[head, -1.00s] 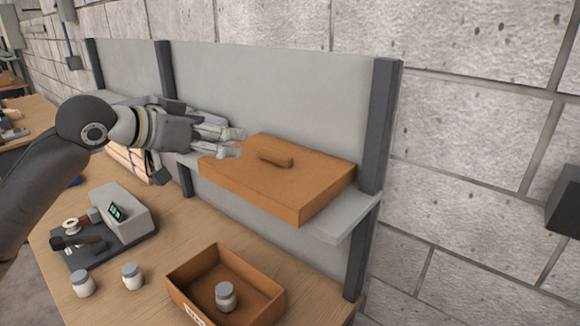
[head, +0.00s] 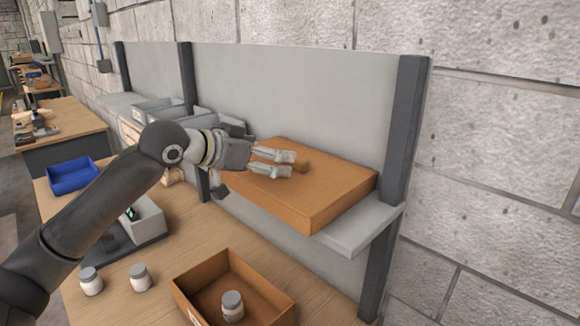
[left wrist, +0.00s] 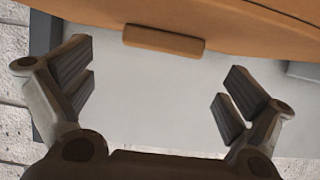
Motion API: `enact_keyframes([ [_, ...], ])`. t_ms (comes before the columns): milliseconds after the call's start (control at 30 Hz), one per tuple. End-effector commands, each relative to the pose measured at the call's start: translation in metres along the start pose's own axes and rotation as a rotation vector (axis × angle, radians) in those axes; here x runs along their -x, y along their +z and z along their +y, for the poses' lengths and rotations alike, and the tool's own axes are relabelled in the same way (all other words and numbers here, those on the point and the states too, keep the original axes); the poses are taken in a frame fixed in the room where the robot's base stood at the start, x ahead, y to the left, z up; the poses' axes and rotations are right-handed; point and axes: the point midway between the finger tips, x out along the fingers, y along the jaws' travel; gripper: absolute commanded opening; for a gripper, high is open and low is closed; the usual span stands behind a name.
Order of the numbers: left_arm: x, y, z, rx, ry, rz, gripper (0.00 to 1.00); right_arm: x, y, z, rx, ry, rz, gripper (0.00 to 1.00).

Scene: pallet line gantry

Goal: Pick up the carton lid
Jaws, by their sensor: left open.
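The carton lid (head: 325,195) is a flat orange-brown cover lying on a grey wall shelf (head: 365,230). A small bar handle (head: 303,164) of the same colour stands on its top, partly hidden by my fingers in the head view. My left gripper (head: 291,164) is open and empty, its fingertips at the handle over the lid's top. My right gripper is not in view.
An open brown carton (head: 205,274) with a white jar (head: 232,305) inside stands on the wooden table below. Two more jars (head: 90,281) (head: 140,278) and a blue bin (head: 72,177) are on the table. A dark post (head: 405,125) rises right of the lid.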

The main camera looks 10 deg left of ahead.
Motion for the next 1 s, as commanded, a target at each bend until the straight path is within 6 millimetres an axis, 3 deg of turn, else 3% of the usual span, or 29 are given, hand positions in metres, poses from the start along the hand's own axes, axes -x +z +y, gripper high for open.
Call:
enact_keyframes([
  [233, -0.029, -0.007, -0.003, 0.002, 0.000, -0.002, 1.00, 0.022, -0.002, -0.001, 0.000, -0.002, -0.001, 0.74],
  [400, -0.049, -0.004, -0.003, 0.002, 0.001, -0.002, 1.00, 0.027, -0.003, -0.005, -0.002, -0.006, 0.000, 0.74],
  [667, -0.053, -0.002, -0.003, 0.000, 0.000, 0.000, 1.00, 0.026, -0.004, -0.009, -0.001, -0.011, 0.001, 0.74],
  [1000, -0.052, -0.003, -0.003, 0.000, 0.000, 0.001, 0.61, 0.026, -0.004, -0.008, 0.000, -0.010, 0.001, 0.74],
])
